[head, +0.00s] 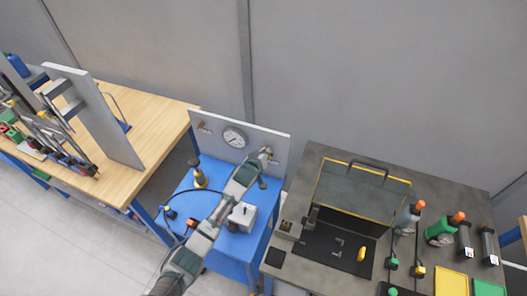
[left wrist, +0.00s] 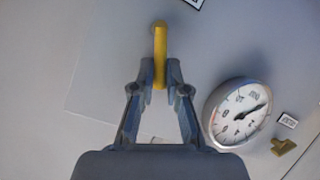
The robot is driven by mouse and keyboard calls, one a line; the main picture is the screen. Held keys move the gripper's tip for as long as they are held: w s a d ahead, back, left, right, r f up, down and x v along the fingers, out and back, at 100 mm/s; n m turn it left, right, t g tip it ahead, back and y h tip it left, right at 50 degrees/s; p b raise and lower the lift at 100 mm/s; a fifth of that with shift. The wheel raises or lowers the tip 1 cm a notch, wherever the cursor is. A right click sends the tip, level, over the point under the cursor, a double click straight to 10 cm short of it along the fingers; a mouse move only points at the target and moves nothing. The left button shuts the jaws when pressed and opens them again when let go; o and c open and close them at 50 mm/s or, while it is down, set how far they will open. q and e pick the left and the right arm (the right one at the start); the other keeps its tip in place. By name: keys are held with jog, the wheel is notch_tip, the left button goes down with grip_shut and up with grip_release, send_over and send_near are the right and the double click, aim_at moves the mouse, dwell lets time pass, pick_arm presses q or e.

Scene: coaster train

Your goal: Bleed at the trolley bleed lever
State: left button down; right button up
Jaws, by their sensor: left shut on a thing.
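The trolley (head: 231,262) is blue and carries an upright grey panel (head: 277,143) with a round white gauge (head: 235,137). My left gripper (head: 265,157) is at the panel, to the right of the gauge. In the left wrist view its fingertips (left wrist: 160,76) are shut on a yellow lever (left wrist: 160,42), the bleed lever by its place on the panel. The lever stands out past the fingertips. The gauge also shows in the left wrist view (left wrist: 238,112), with a brass fitting (left wrist: 284,146) beside it. My right gripper is out of view.
A wooden bench (head: 160,125) with tools stands left. A dark bench (head: 450,190) with a glass-fronted guard (head: 360,198) stands close on the right.

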pick_arm(q)
jog(key=m, duration=0.1)
jog(key=d+m+y, duration=0.1)
jog(key=m+t+y, duration=0.1)
jog(key=shift+s+d+r+b, duration=0.3)
jog(key=shift+d, duration=0.1)
jog(key=shift+d+r, duration=0.1)
dwell(0.4)
jog(key=c, duration=1.2)
grip_release()
jog(key=shift+s, duration=0.1)
jog(key=shift+s, duration=0.1)
jog(key=v, duration=1.1)
jog(key=shift+s+d, duration=0.1)
jog(key=shift+s, duration=0.3)
